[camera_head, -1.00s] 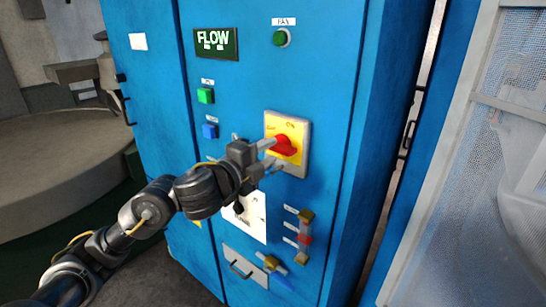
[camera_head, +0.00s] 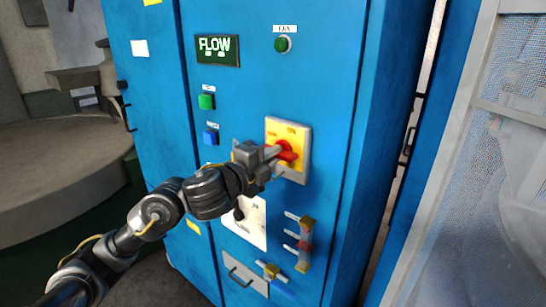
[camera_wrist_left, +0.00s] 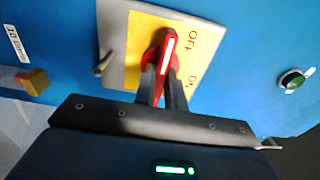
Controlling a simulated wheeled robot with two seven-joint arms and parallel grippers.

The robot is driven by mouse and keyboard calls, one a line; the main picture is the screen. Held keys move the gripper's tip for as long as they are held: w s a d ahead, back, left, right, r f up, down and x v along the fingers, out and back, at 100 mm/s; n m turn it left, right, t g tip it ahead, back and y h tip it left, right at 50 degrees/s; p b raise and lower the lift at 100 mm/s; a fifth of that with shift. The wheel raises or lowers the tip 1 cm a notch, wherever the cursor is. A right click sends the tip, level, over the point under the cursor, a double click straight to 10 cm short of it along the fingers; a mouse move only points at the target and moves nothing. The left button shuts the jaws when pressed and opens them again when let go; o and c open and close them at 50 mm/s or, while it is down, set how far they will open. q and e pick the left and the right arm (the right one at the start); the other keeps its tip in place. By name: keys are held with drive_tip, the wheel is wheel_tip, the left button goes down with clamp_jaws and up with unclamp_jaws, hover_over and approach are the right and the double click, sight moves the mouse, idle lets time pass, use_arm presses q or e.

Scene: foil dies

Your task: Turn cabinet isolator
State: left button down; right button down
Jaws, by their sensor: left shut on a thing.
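The isolator is a red rotary handle (camera_head: 288,151) on a yellow plate with a grey surround (camera_head: 303,173), set on the front of the blue cabinet (camera_head: 262,90). My left gripper (camera_head: 275,156) reaches it from the left and is shut on the red handle. In the left wrist view the two fingers (camera_wrist_left: 161,88) sit either side of the red handle (camera_wrist_left: 164,50), which bears a white stripe. The yellow plate (camera_wrist_left: 138,45) shows the word OFF beside the handle. My right gripper is in neither view.
A green button (camera_head: 206,102), a blue button (camera_head: 210,137) and a FLOW display (camera_head: 217,50) are on the door. A green FAN button (camera_head: 282,44) is above. A sight-tube fitting (camera_head: 304,245) and a drawer-like handle (camera_head: 238,277) are below. A mesh panel (camera_head: 515,70) stands right.

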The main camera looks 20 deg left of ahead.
use_arm(q)
drive_tip(key=shift+f+m+b, duration=0.15)
drive_tip(key=shift+m+b, duration=1.15)
drive_tip(key=shift+m, duration=0.6)
drive_tip(key=m+b, duration=0.3)
drive_tip(key=m, duration=0.2)
drive_tip(key=shift+m+b, duration=0.3)
drive_tip(key=m+b, duration=0.4)
drive_tip(key=m, duration=0.1)
drive_tip(key=shift+a+m+b, duration=0.1)
drive_tip(key=shift+m+b, duration=1.5)
drive_tip(key=shift+m, duration=0.1)
drive_tip(key=shift+r, duration=0.2)
drive_tip(key=c, duration=1.5)
unclamp_jaws()
drive_tip(key=shift+o, duration=0.2)
